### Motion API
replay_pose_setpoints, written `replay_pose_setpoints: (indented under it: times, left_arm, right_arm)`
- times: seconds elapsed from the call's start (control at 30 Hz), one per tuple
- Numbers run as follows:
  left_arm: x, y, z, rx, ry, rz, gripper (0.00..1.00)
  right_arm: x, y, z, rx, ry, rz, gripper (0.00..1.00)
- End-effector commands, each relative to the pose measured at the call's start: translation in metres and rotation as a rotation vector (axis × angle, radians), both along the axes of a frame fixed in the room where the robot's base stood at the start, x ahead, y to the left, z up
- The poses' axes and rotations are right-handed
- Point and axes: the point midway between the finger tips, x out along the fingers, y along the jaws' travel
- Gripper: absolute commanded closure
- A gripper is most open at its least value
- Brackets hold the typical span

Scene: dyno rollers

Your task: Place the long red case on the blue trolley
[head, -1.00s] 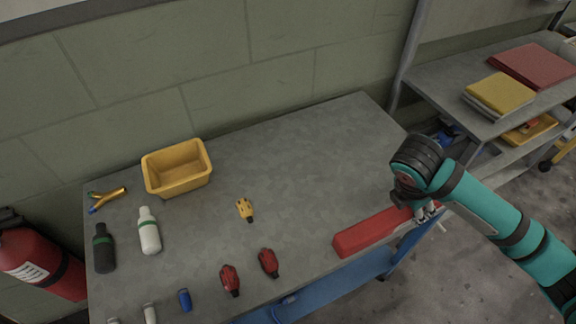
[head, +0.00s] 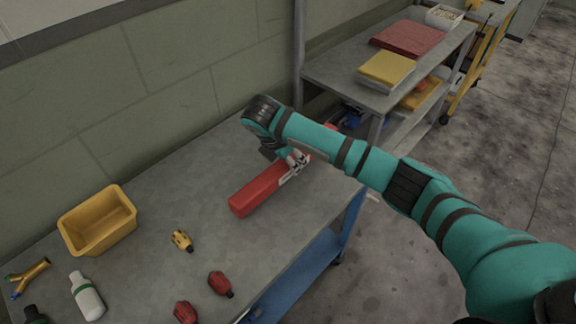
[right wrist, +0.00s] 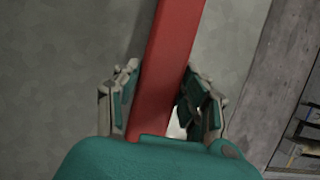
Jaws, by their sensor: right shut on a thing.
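The long red case (head: 258,192) is over the right part of the grey-topped bench, pointing obliquely toward the back right. My right gripper (head: 298,160) is shut on it; my arm hides part of the case. In the right wrist view the case (right wrist: 168,65) runs between the two fingers (right wrist: 160,100). I cannot tell how far it is above the bench top. My left gripper is not in view. Blue parts (head: 318,258) show beneath the bench top; I cannot tell whether they belong to the blue trolley.
The bench top (head: 200,205) holds a yellow bin (head: 97,222), a yellow piece (head: 181,240), red pieces (head: 220,284) and a white bottle (head: 87,297). A grey shelf unit (head: 340,75) with red and yellow stacks stands behind right. Open floor (head: 510,140) lies right.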

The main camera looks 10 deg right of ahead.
Motion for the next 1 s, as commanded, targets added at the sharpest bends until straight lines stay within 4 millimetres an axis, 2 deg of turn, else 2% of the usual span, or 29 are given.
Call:
replay_pose_setpoints:
  times: [0.07,0.2,0.3,0.63,0.67,0.8,1.0]
  left_arm:
    - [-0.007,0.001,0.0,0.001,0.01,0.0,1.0]
    - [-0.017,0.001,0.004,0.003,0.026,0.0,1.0]
    - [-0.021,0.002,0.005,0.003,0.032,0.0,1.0]
    - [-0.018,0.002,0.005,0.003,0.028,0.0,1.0]
    - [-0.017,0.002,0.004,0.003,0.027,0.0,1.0]
    - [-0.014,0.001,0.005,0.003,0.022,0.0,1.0]
    - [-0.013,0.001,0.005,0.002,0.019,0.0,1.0]
  right_arm:
    - [0.007,0.005,0.002,0.001,-0.005,0.0,1.0]
    - [0.005,0.003,-0.021,-0.001,0.002,-0.001,1.0]
    - [0.006,0.003,-0.031,-0.001,-0.002,0.0,1.0]
    - [0.006,0.003,-0.035,0.001,-0.003,0.0,1.0]
    - [0.005,0.003,-0.036,0.0,-0.001,0.0,0.54]
    - [0.005,0.003,-0.036,0.0,-0.001,0.0,0.36]
    - [0.005,0.003,-0.036,0.001,-0.001,0.0,0.35]
